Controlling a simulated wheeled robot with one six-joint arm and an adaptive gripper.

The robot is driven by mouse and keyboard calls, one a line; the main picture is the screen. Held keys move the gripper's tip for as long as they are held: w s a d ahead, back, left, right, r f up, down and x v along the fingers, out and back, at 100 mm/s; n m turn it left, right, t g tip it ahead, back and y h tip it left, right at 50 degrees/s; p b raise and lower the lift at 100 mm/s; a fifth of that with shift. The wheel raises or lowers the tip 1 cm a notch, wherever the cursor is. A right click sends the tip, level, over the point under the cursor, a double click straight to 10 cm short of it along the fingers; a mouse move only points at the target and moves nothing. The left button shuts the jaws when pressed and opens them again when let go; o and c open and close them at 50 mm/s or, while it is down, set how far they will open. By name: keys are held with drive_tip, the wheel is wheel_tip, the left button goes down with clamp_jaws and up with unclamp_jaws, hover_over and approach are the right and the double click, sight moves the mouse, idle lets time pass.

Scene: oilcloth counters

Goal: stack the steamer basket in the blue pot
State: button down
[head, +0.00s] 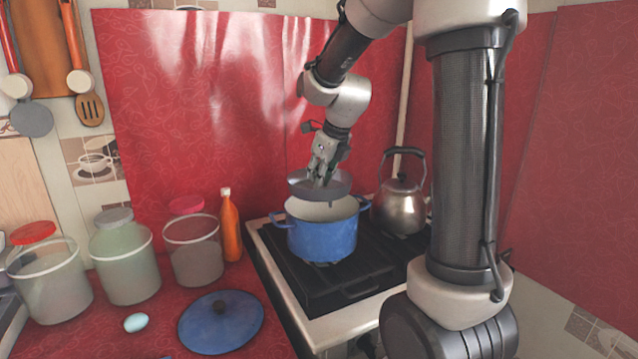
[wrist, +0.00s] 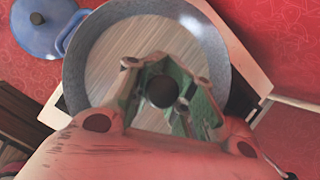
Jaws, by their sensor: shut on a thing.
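The steamer basket (head: 338,184) is a shallow grey round dish. In the wrist view the steamer basket (wrist: 80,70) has a wide speckled grey rim and a striped beige middle. My gripper (head: 320,176) is shut on it at its centre; in the wrist view my gripper (wrist: 162,92) has its fingers around a dark round knob. The blue pot (head: 322,238) stands on the stove with its pale inside partly visible. The basket is held over the pot's mouth, apparently a little above the rim, and hides part of the opening.
A steel kettle (head: 401,205) stands close to the pot's right on the black stove (head: 290,268). A blue lid (head: 200,335), an egg (head: 136,322), an orange bottle (head: 231,228) and several jars (head: 125,265) are on the red counter to the left.

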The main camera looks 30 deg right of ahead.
drive_tip(key=shift+f, duration=0.6)
drive_tip(key=shift+f, duration=0.15)
drive_tip(key=shift+f, duration=0.35)
drive_tip(key=shift+f, duration=0.1)
drive_tip(key=c, duration=1.2)
unclamp_jaws()
